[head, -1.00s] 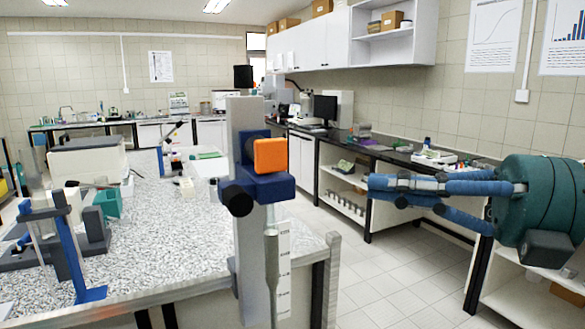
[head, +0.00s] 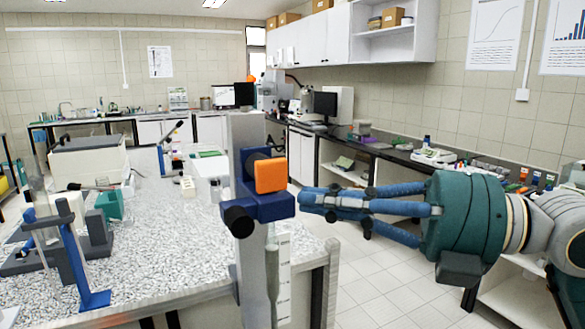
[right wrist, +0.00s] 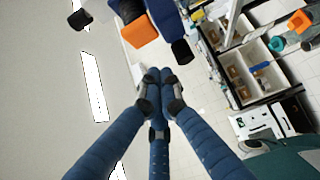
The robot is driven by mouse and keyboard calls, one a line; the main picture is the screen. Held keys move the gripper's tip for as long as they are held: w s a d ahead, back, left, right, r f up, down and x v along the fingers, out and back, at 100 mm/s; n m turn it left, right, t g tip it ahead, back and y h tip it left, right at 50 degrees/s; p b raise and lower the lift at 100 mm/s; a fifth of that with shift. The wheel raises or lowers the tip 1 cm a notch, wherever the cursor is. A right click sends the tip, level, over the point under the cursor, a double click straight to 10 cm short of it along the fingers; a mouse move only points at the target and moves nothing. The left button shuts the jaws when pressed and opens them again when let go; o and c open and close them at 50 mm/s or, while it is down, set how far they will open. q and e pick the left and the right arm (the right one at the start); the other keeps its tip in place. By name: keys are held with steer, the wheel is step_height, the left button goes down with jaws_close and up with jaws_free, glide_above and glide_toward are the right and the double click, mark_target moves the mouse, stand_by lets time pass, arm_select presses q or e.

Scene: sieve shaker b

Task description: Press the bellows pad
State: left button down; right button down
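The orange pad (head: 271,175), which I take for the bellows pad, sits on a dark blue block (head: 262,207) on a grey upright column (head: 245,140). My right gripper (head: 303,198) comes in from the right, with its blue fingers drawn together and empty. Its tips show just right of the block and slightly below the pad; the head view does not settle the depth gap. In the right wrist view the fingertips (right wrist: 156,82) meet, and the orange pad (right wrist: 138,32) is ahead of them with a gap between. My left gripper is out of view.
The speckled bench (head: 180,245) stands left of and behind the column. A blue and grey stand (head: 80,255) is on it at the left. A dark counter (head: 390,153) with several items runs along the right wall. Open floor (head: 375,260) lies below my right arm.

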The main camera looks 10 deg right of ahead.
mark_target(259, 184)
steer(key=w+a, duration=0.1)
steer(key=w+a+p, duration=0.1)
steer(key=w, duration=0.1)
steer(key=w+a+p, duration=0.1)
steer(key=shift+w, duration=0.35)
